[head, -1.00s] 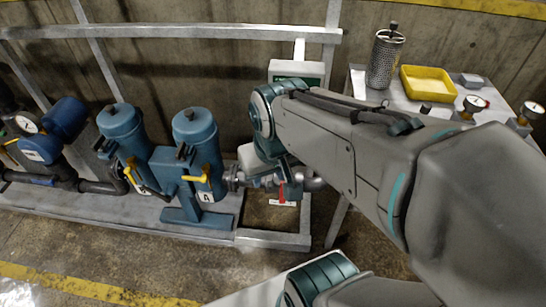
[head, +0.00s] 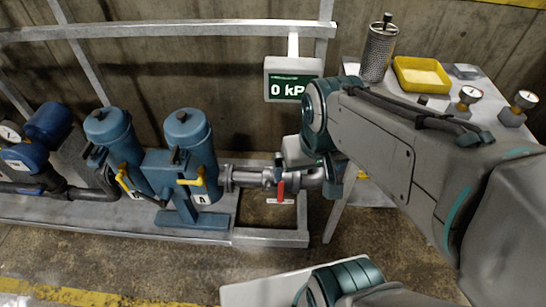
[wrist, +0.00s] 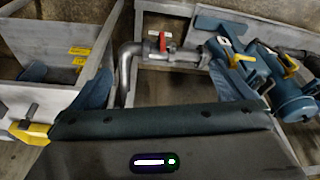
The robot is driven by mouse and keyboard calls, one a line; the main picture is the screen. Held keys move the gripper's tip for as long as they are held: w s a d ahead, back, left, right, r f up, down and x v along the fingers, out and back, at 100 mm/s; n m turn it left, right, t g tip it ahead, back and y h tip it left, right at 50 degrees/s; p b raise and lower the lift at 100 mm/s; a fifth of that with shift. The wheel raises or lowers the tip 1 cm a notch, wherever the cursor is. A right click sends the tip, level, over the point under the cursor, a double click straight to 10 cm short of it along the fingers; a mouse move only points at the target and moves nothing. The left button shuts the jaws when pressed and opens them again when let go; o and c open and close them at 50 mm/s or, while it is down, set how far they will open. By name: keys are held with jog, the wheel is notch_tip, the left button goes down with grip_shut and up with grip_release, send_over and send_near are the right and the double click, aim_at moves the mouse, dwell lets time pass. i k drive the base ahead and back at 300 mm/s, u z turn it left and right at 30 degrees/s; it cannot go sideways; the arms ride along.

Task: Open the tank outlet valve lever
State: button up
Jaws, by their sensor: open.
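A red valve lever (head: 281,190) hangs down from a grey metal pipe (head: 246,176), to the right of the blue twin filter housings. A small white label with red sits just under it, too small to read. In the wrist view the red lever (wrist: 162,42) shows on its valve near the top middle, beyond my gripper. My gripper (wrist: 160,88) is open, its two dark teal fingers spread wide at left and right with nothing between them. It is apart from the lever. In the head view my arm ends just right of the lever and mostly hides the gripper.
Two blue filter housings (head: 187,141) with yellow handles (head: 193,182) stand left of the valve. A display (head: 291,80) reading "0 kP" hangs above it. A bench at right holds a yellow tray (head: 422,76), a mesh cylinder (head: 379,50) and gauges. A metal frame runs along the wall.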

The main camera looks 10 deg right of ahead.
aim_at(281, 185)
jog(key=k, duration=1.25)
jog(key=u, duration=0.6)
jog(key=i, duration=1.35)
jog(key=z, duration=0.9)
jog(key=i, duration=0.25)
jog(key=z, duration=0.2)
